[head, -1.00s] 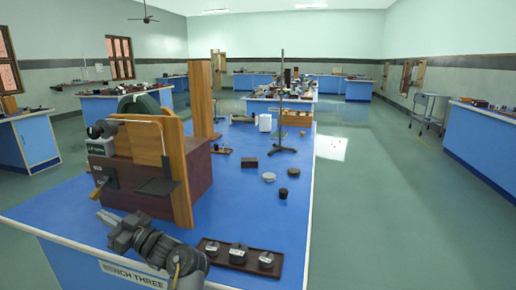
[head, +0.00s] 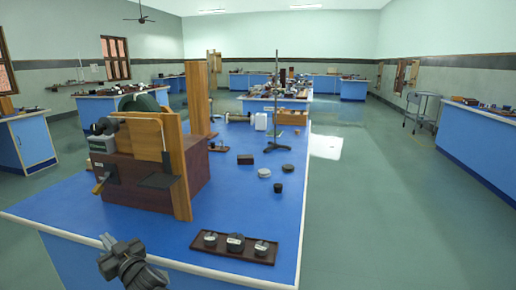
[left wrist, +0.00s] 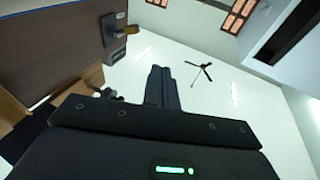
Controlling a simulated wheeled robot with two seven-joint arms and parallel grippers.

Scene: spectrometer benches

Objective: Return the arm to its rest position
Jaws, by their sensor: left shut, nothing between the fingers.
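My left gripper (head: 108,243) is at the lower left of the head view, low in front of the near edge of the blue bench (head: 245,205). It holds nothing, and its fingers are together. In the left wrist view the closed fingers (left wrist: 162,87) point up toward the ceiling and a fan. The wooden spectrometer box (head: 140,172) stands on the bench beyond the gripper, apart from it. My right gripper is not in either view.
A dark tray (head: 268,258) with several round weights lies near the bench's front edge. A small dark block (head: 245,159), pale disc (head: 264,173), dark cylinder (head: 278,188) and stand (head: 275,110) are farther back.

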